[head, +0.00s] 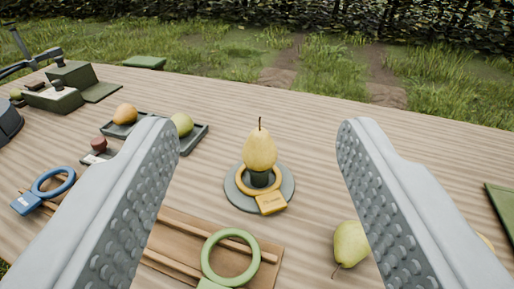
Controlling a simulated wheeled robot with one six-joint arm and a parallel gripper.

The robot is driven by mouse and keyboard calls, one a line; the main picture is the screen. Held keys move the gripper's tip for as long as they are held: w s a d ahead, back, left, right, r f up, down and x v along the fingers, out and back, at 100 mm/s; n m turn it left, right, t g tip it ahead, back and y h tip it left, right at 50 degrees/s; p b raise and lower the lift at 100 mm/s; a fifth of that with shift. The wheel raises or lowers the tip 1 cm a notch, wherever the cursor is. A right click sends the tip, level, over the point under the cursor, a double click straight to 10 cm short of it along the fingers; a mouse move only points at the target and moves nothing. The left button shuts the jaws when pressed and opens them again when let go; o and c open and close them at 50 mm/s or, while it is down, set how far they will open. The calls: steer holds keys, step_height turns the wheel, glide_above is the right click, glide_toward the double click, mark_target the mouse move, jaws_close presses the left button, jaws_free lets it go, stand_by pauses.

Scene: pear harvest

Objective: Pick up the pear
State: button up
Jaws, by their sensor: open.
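A yellow pear (260,150) with a dark stem stands upright on a dark green support (259,179) at the middle of a round grey base (236,191). A yellow-orange ring with a tag (271,204) lies around or against the support below the pear. My gripper (256,137) is open and empty, its two ridged grey fingers wide apart to the left and right of the pear. Neither finger touches it. A second, greenish-yellow pear (350,244) lies on the table beside the right finger, which partly hides it.
A dark tray (198,135) holds an orange-yellow fruit (125,114) and a green fruit (182,124). A blue ring (53,182) and a green ring (231,257) lie near a brown board (190,232). Green boxes (72,76) stand at back left. The table behind the pear is clear.

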steer(key=o, duration=0.5)
steer(key=shift+w, duration=0.15)
steer(key=shift+o, duration=1.1)
steer(key=w+f+m+g, duration=0.1)
steer(key=w+g, duration=0.5)
steer(key=w, duration=0.7)
steer(key=shift+m+g, duration=0.4)
steer(key=shift+m, duration=0.5)
steer(key=m+g, duration=0.5)
steer(key=g, duration=0.6)
glide_toward(261, 128)
step_height(261, 128, down, 9)
steer(key=shift+s+f, duration=0.15)
steer(key=shift+f, duration=0.1)
steer(key=shift+s+a+f, duration=0.1)
steer(key=shift+s+f, duration=0.05)
steer(key=shift+f, duration=1.2)
steer(key=shift+s+f, duration=0.15)
steer(key=shift+f, duration=1.2)
